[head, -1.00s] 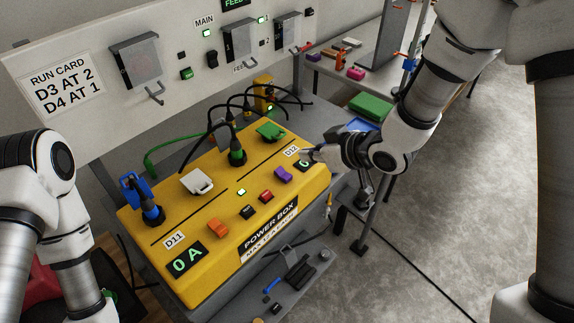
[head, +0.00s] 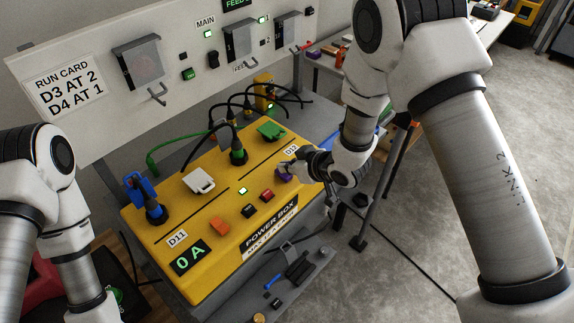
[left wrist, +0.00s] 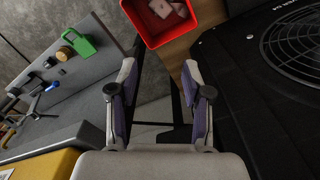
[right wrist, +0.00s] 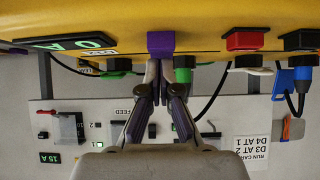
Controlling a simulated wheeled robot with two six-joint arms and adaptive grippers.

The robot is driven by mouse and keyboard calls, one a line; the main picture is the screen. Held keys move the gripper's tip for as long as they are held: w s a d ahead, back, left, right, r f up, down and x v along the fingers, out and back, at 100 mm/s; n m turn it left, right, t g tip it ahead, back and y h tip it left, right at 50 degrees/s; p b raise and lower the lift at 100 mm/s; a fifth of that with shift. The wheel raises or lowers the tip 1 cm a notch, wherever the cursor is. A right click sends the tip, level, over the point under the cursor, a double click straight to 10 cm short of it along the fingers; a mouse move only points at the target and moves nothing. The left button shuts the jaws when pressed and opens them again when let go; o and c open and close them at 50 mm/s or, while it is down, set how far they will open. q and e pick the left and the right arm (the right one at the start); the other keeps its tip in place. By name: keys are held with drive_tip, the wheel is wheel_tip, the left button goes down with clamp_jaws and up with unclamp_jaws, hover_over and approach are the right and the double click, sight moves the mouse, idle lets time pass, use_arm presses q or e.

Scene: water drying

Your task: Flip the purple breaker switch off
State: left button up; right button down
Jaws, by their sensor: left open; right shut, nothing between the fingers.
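The purple breaker switch (head: 284,174) is on the top of the yellow power box (head: 190,216), near its right end below the D12 label. It also shows in the right wrist view (right wrist: 161,43). My right gripper (head: 290,168) is shut and empty, its tips at or very close to the purple switch; the head view cannot show whether they touch. In the right wrist view the closed fingers (right wrist: 158,72) point at the switch. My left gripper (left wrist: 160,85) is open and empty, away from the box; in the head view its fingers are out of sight.
Near the purple switch are a red switch (head: 267,195), a black switch (head: 249,211) and an orange switch (head: 219,227). Plugs with cables stand along the back, including a blue one (head: 148,202) and a green-lidded socket (head: 270,131). A panel (head: 85,75) rises behind.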

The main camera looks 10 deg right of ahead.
drive_tip(key=shift+f, duration=0.25)
drive_tip(key=shift+w+a+r, duration=0.15)
drive_tip(key=shift+w+a, duration=0.1)
drive_tip(key=shift+w, duration=0.05)
drive_tip(key=shift+w+a+p, duration=0.25)
drive_tip(key=shift+w+p, duration=0.1)
drive_tip(key=shift+w, duration=0.15)
drive_tip(key=shift+r, duration=0.1)
